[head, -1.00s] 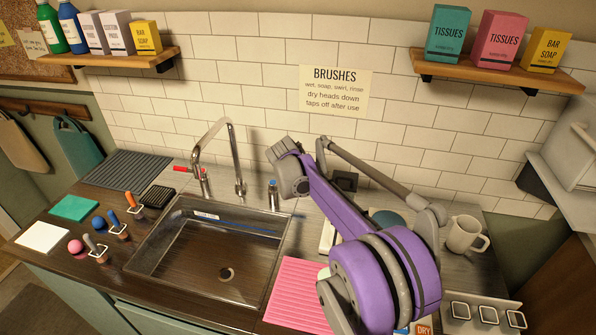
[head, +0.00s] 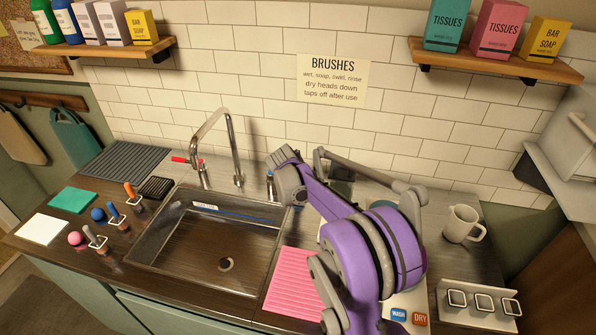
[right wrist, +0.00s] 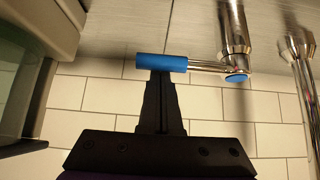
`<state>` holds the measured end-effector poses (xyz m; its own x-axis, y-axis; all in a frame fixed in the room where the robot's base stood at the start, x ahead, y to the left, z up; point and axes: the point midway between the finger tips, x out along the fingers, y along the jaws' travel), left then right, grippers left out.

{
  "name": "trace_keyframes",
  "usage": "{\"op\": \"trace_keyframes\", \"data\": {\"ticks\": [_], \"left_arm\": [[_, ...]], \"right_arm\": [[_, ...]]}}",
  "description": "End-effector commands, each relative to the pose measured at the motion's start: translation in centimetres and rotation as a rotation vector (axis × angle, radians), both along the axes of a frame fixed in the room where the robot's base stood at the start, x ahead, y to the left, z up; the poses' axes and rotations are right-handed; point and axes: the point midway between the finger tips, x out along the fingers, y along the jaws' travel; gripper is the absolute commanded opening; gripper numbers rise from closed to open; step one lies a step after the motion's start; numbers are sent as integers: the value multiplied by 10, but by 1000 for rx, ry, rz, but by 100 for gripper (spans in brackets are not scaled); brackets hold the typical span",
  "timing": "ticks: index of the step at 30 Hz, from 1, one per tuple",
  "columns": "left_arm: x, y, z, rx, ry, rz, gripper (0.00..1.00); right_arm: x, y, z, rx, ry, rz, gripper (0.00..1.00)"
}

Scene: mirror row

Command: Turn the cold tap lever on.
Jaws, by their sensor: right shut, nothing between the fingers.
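The cold tap is chrome with a blue lever grip (right wrist: 162,63), seen close in the right wrist view. Its lever sticks out sideways from the tap body (right wrist: 234,35), which has a blue cap. In the head view the cold tap (head: 270,185) stands right of the spout, partly covered by my right wrist. My right gripper (right wrist: 161,78) is shut and empty, its tips right at the blue grip; I cannot tell whether they touch. Its fingertips are hidden in the head view. My left gripper is not in view.
The chrome spout (head: 233,150) rises behind the sink basin (head: 150,262). A red-levered tap (head: 181,160) stands left of it. The tiled wall (head: 250,90) is close behind.

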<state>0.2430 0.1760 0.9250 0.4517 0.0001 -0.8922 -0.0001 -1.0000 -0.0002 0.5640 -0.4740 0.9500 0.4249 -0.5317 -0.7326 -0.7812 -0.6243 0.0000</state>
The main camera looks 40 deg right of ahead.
Motion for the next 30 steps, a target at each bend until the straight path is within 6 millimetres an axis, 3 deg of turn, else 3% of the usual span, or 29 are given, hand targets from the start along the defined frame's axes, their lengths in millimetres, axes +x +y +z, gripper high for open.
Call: {"op": "trace_keyframes", "data": {"ticks": [20, 30], "left_arm": [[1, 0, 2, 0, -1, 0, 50], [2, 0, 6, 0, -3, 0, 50]], "right_arm": [[-5, 7, 0, 0, 1, -98, 0], [-12, 21, 1, 0, 1, -271, 0]]}}
